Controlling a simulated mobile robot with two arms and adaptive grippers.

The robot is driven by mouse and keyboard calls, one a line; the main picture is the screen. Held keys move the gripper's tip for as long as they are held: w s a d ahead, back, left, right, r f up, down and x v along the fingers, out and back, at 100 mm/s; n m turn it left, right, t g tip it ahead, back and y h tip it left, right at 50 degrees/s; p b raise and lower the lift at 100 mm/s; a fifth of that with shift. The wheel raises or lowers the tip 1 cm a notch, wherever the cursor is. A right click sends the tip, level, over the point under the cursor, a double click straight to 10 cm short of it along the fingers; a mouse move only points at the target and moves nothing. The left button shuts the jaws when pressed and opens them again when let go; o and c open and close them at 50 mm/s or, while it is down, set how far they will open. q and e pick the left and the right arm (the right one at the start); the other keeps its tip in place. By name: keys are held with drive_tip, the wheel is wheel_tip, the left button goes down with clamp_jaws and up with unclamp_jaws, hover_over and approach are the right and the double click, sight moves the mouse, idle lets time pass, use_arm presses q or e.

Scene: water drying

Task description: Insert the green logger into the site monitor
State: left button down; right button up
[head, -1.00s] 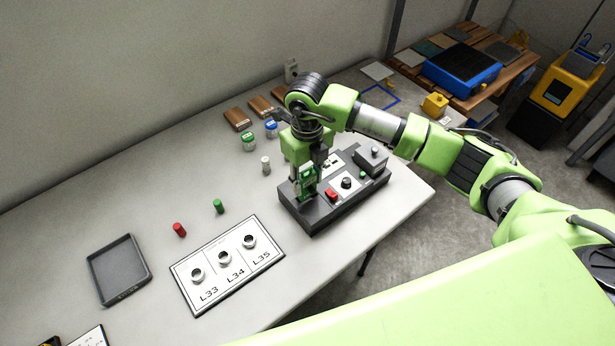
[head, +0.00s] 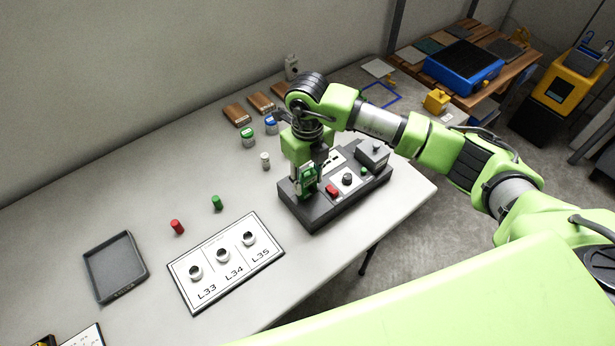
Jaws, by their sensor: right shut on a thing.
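The site monitor (head: 321,213) is a dark grey box on the table, with a red switch, a black knob and a green button on its top. The green logger (head: 307,174) is upright at the left end of the monitor's top. My right gripper (head: 309,168) points down and is shut on the logger from above. The logger's lower end meets the monitor's top; I cannot tell how deep it sits, as the slot is hidden. My left gripper is not in view.
A white board marked L33, L34, L35 (head: 242,267) and a dark tray (head: 115,268) lie to the left. A red cylinder (head: 177,227), a green cylinder (head: 216,202) and a white one (head: 265,160) stand behind. Small jars (head: 248,138) stand further back.

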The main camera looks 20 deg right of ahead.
drive_tip(key=shift+f+b, duration=0.7)
drive_tip(key=shift+f, duration=0.15)
drive_tip(key=shift+f, duration=0.15)
drive_tip(key=o, duration=1.2)
drive_tip(key=shift+c, duration=0.2)
drive_tip(key=shift+o, duration=0.3)
wheel_tip(320, 180, up, 12)
drive_tip(key=shift+r, duration=0.1)
